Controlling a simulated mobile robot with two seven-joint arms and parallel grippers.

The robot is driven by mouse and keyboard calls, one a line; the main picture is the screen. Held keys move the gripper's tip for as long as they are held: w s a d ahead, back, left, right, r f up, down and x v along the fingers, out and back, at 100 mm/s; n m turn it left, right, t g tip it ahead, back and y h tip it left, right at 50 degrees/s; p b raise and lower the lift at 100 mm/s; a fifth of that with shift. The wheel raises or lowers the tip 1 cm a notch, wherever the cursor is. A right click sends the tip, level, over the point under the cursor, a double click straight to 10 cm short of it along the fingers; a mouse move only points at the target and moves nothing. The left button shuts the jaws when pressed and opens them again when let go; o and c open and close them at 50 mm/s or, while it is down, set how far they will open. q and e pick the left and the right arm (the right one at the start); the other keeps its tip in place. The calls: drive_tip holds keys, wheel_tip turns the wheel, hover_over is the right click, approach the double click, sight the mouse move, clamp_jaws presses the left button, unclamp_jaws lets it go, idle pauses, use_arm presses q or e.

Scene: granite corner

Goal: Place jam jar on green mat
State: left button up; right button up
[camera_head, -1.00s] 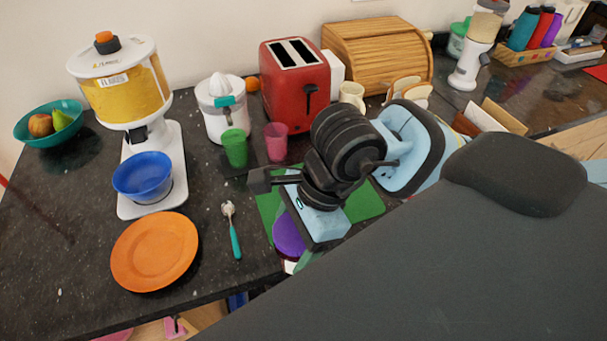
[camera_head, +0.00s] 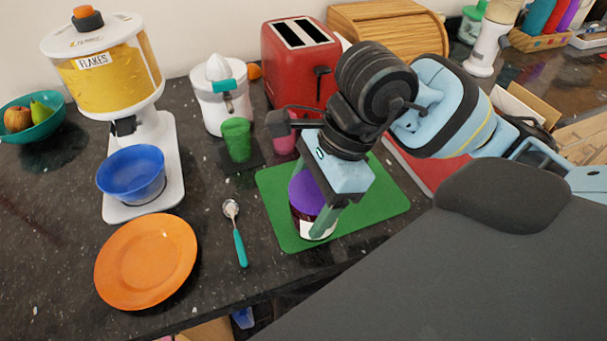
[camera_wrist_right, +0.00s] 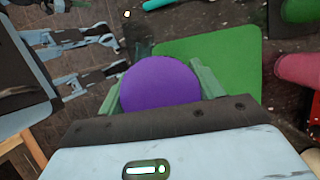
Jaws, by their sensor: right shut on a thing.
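The jam jar (camera_head: 305,199) has a purple lid, dark contents and a pale label. In the head view it appears upright over the front part of the green mat (camera_head: 385,203); I cannot tell whether its base touches the mat. My right gripper (camera_head: 318,212) is shut on the jar from the right. In the right wrist view the purple lid (camera_wrist_right: 160,84) sits between the two green fingers, with the mat (camera_wrist_right: 222,55) beyond it. My left gripper shows in the right wrist view (camera_wrist_right: 112,58), at the left, away from the jar, its fingers apart.
A spoon (camera_head: 236,233) and an orange plate (camera_head: 147,261) lie left of the mat. A green cup (camera_head: 237,140), a pink cup (camera_head: 283,143) and a red toaster (camera_head: 299,65) stand behind it. The counter's front edge is close to the mat.

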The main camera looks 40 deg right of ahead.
drive_tip(key=w+d, duration=0.1)
drive_tip(key=w, duration=0.1)
drive_tip(key=w+d, duration=0.2)
drive_tip(key=w+d+f, duration=0.1)
drive_tip(key=w+d, duration=0.1)
drive_tip(key=w, duration=0.1)
drive_tip(key=shift+p, duration=0.3)
drive_tip(key=shift+f, duration=1.5)
drive_tip(key=shift+f, duration=0.15)
drive_tip(key=o, duration=1.2)
drive_tip(key=v, duration=1.2)
drive_tip(key=shift+d, duration=0.1)
